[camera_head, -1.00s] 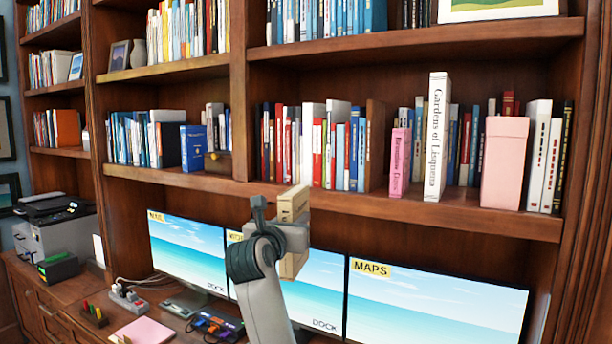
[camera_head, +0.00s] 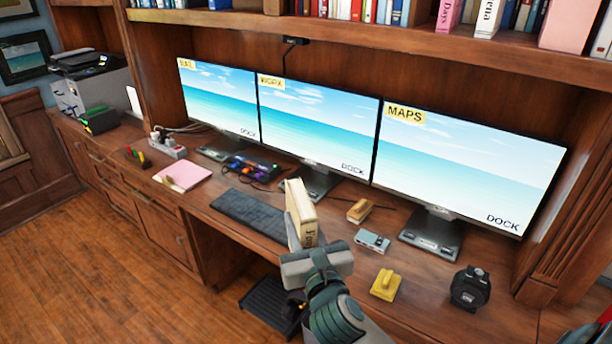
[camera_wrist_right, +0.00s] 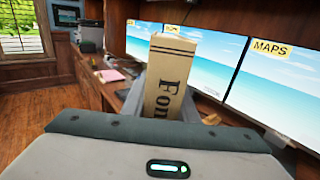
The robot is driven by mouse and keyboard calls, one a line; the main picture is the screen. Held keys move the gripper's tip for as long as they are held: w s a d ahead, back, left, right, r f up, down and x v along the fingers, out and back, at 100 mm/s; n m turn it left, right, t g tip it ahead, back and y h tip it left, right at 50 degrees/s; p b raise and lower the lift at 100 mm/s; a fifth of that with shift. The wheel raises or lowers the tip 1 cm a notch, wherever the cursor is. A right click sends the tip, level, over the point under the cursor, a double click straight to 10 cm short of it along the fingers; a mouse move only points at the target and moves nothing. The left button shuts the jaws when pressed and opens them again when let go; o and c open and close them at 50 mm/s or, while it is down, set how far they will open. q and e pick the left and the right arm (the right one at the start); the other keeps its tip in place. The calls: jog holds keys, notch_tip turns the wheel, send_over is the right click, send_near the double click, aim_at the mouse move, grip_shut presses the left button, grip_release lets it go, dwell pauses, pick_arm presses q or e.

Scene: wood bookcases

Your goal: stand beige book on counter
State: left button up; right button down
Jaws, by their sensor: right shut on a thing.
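The beige book (camera_head: 303,212) is upright with a slight tilt, its spine lettering partly hidden. My right gripper (camera_head: 302,240) is shut on its lower part. In the right wrist view the book (camera_wrist_right: 172,80) stands up between the fingers, with dark letters on its spine. The counter (camera_head: 345,275) is the wooden desk top below the monitors. The book overlaps the keyboard in the head view; I cannot tell whether it touches the counter.
A black keyboard (camera_head: 250,215) lies left of the book. A small grey device (camera_head: 372,241), a yellow item (camera_head: 385,285) and a round black item (camera_head: 470,288) sit to the right. Three monitors (camera_head: 465,165) stand behind. A pink pad (camera_head: 183,176) lies at left.

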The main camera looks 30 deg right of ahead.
jog(key=s+a+f+n+y, duration=0.1)
jog(key=s+a+f+y, duration=0.1)
jog(key=s, duration=0.3)
jog(key=s+a+f+n+y+b, duration=0.1)
jog(key=s+a+f+y, duration=0.1)
jog(key=s+a+f, duration=0.2)
jog(key=shift+s+f+n, duration=0.3)
jog(key=shift+s, duration=0.65)
jog(key=shift+d, duration=0.1)
